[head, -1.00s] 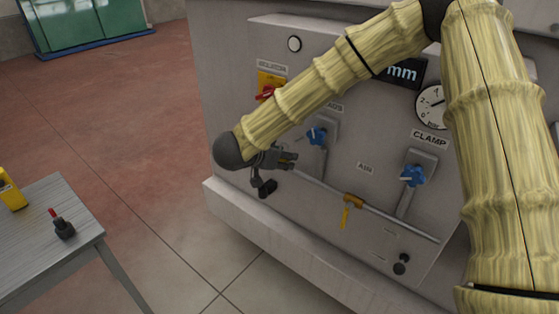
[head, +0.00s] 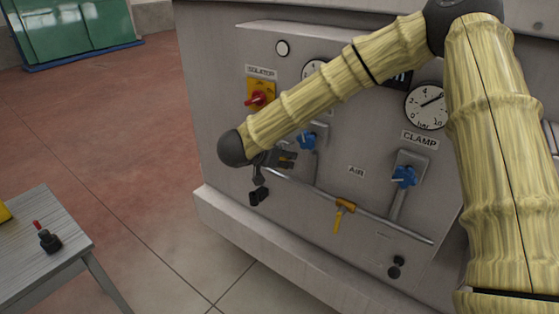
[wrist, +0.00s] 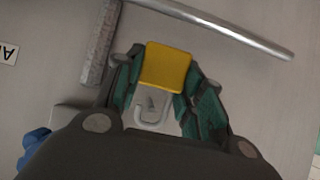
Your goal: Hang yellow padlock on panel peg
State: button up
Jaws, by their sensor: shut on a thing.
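My gripper (head: 288,159) is in front of the machine panel, near the left end of the metal pipe. It is shut on the yellow padlock (wrist: 165,67). In the wrist view the padlock's yellow body sits between the green-lined fingers, with its grey shackle (wrist: 152,115) towards the palm. In the head view the padlock is almost hidden by the gripper. I cannot make out the panel peg with certainty. A small dark piece (head: 259,195) shows just below my gripper, and I cannot tell what it is.
The pipe (head: 400,230) crosses the panel with a yellow-handled valve (head: 343,206). Blue knobs (head: 404,176) (head: 307,141), a red-yellow isolator (head: 260,93) and a gauge (head: 427,106) stand out nearby. A grey table (head: 35,270) at left holds a dark red-tipped object (head: 48,240).

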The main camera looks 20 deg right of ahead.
jog(key=shift+w+d+f, duration=0.15)
jog(key=shift+w+d, duration=0.6)
jog(key=shift+d, duration=0.2)
jog(key=shift+d+f+p, duration=0.2)
jog(key=shift+f+p, duration=0.05)
jog(key=shift+p, duration=0.1)
jog(key=o, duration=1.1)
jog(key=shift+o, duration=0.8)
jog(key=shift+w+d+f, duration=0.2)
jog(key=shift+w+d, duration=0.05)
jog(key=shift+w, duration=0.05)
jog(key=shift+s+a+r, duration=0.1)
jog(key=shift+a+r, duration=0.05)
